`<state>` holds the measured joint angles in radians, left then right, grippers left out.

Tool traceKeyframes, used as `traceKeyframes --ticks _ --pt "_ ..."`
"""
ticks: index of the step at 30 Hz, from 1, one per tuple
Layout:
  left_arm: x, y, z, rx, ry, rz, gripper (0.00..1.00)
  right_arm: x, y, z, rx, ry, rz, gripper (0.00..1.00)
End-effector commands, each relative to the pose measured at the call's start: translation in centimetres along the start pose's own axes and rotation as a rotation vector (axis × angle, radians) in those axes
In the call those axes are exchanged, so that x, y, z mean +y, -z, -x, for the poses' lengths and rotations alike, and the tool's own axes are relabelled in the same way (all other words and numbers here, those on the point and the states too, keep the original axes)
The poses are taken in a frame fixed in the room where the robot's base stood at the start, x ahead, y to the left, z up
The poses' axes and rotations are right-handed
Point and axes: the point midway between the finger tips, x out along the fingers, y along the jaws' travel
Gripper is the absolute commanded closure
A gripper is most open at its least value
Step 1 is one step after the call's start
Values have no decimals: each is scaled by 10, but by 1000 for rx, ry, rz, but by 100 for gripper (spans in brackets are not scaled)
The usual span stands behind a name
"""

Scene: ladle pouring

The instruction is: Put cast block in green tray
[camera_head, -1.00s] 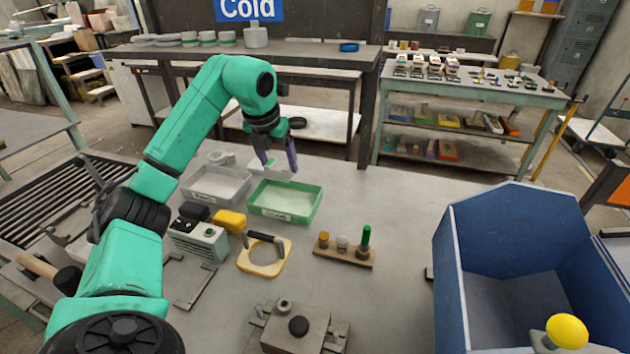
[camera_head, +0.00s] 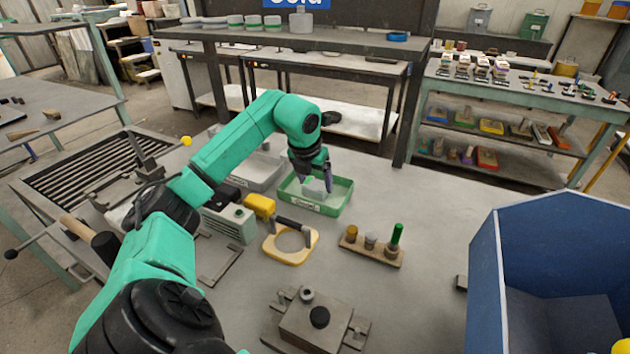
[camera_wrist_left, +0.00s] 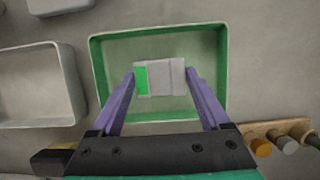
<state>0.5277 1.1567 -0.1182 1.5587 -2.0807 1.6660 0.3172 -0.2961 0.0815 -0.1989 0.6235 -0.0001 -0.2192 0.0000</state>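The cast block (camera_head: 315,187) is pale grey; the left wrist view (camera_wrist_left: 165,77) shows a green patch at its left end. It is inside the green tray (camera_head: 330,209), between the fingers of my left gripper (camera_head: 315,184). In the left wrist view the fingertips of my left gripper (camera_wrist_left: 160,72) meet the block's two ends, and the green tray (camera_wrist_left: 222,100) surrounds it. I cannot tell whether the block touches the tray floor. My right gripper is out of view.
A grey tray (camera_head: 262,180) stands left of the green one. In front are a yellow ring with a dark handle (camera_head: 306,247) and a wooden rack (camera_head: 370,250) with several pegs. A grey metal fixture (camera_head: 318,325) is nearer me. A blue bin (camera_head: 487,270) stands at right.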

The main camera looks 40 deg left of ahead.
Motion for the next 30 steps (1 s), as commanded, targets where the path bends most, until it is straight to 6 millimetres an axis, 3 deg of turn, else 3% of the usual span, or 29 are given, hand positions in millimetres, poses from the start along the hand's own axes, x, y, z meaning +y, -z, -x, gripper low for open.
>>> traceKeyframes --ticks 11,14,21,24,30 --pt "0 -1 7 0 0 0 0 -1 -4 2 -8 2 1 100" --pt "0 -2 25 -3 -1 0 0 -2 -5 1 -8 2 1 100" --pt "0 -3 93 -5 -1 0 0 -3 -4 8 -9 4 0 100" --pt "0 -2 113 -3 0 -1 0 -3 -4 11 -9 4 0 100" --pt "0 -1 123 2 -1 0 0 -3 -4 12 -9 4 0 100"
